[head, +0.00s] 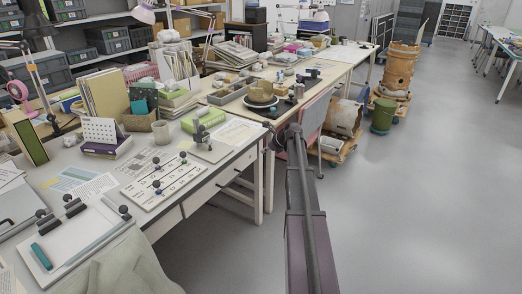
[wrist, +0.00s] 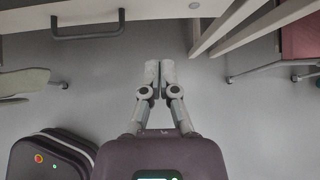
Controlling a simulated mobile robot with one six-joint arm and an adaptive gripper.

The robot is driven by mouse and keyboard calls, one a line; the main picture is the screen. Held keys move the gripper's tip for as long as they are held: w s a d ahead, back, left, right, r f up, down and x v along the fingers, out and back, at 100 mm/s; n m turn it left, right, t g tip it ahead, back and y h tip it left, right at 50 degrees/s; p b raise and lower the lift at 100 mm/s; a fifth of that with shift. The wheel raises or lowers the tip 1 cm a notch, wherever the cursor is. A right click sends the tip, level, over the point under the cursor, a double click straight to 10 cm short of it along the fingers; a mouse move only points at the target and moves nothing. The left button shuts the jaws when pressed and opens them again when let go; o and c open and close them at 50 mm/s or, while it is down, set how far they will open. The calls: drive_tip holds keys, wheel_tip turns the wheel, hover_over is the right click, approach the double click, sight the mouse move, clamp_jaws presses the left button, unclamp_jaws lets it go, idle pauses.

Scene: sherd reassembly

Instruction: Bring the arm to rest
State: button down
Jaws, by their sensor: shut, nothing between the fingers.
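My gripper (wrist: 159,80) shows in the wrist view with its two fingertips together and nothing between them. It points over bare grey floor, beside the desk edge and table legs at the top of that view. In the head view my arm rises at lower centre, in front of the gap between the near desk (head: 228,160) and the far table (head: 345,66). I cannot clearly make out the fingers there.
A drawer handle (wrist: 88,25) shows in the wrist view. A pink chair (head: 314,118) stands close to my arm. Beyond are a green bin (head: 383,116) and a tan barrel (head: 401,68). The near desk bears a numbered sheet (head: 160,183) and a white board (head: 75,236). Floor at right is clear.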

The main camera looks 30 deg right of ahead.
drive_tip(key=shift+s+r, duration=0.15)
idle(0.6)
drive_tip(key=s+a+f+n+g, duration=0.1)
drive_tip(key=s+a+n+g, duration=0.15)
drive_tip(key=a+n, duration=0.45)
drive_tip(key=s+a+f+n+g, duration=0.15)
drive_tip(key=s+a+n, duration=0.25)
drive_tip(key=a, duration=0.7)
drive_tip(key=s+a+f+n+g, duration=0.1)
drive_tip(key=s+a+n, duration=0.35)
drive_tip(key=a, duration=0.45)
drive_tip(key=s+a+f+n+g+h, duration=0.2)
drive_tip(key=s+a+n+g+h, duration=0.15)
drive_tip(key=s+a+n, duration=1.2)
wheel_tip(320, 180, up, 21)
drive_tip(key=d+p, duration=0.1)
drive_tip(key=p, duration=2)
drive_tip(key=shift+s, duration=0.2)
drive_tip(key=shift+r, duration=0.1)
